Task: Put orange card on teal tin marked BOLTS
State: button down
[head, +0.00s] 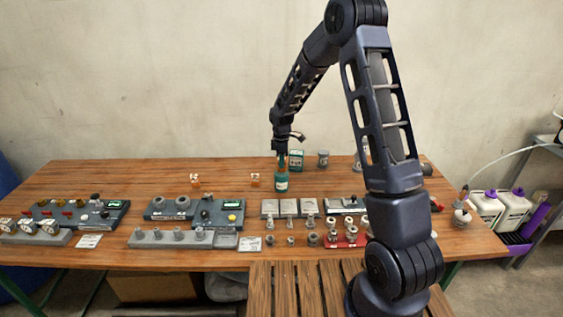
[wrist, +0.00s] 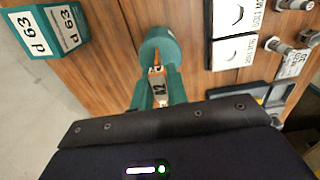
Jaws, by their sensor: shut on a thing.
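The teal tin (head: 282,184) stands on the wooden table near the back middle, with a pale label too small to read. In the wrist view a round teal top (wrist: 172,46), apparently this tin, lies just beyond my fingertips. My gripper (wrist: 158,76) is shut on a small orange and white card (wrist: 158,88) that shows dark digits, perhaps 12. In the head view my gripper (head: 282,160) points down right above the tin. The card's lower end overlaps the tin's top in the wrist view; I cannot tell whether they touch.
A teal box (head: 296,159) marked d 63 in the wrist view (wrist: 45,30) stands close behind the tin. Two small orange and white pieces (head: 255,180) (head: 195,181) stand to the left. Grey trays (head: 290,208) and control panels (head: 196,211) fill the front.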

jog(key=shift+f, duration=0.1)
jog(key=c, duration=1.4)
grip_release()
notch_tip(320, 180, up, 12)
jog(key=s+d+r+m+t, duration=0.1)
jog(key=s+d+r+m, duration=0.3)
jog(key=s+d+r, duration=0.4)
jog(key=s+d+r+m+t, duration=0.1)
jog(key=s+d+r+m, duration=0.3)
jog(key=s+d+r, duration=0.3)
jog(key=s+d+m+t, duration=0.1)
jog(key=s+d+m, duration=0.2)
jog(key=s, duration=0.4)
jog(key=s+d+r+m, duration=0.1)
jog(key=s+d+m, duration=0.2)
jog(key=s, duration=0.4)
jog(key=s+d+r+m+t, duration=0.1)
jog(key=s+d+m, duration=0.3)
jog(key=s, duration=0.3)
jog(key=shift+t, duration=0.3)
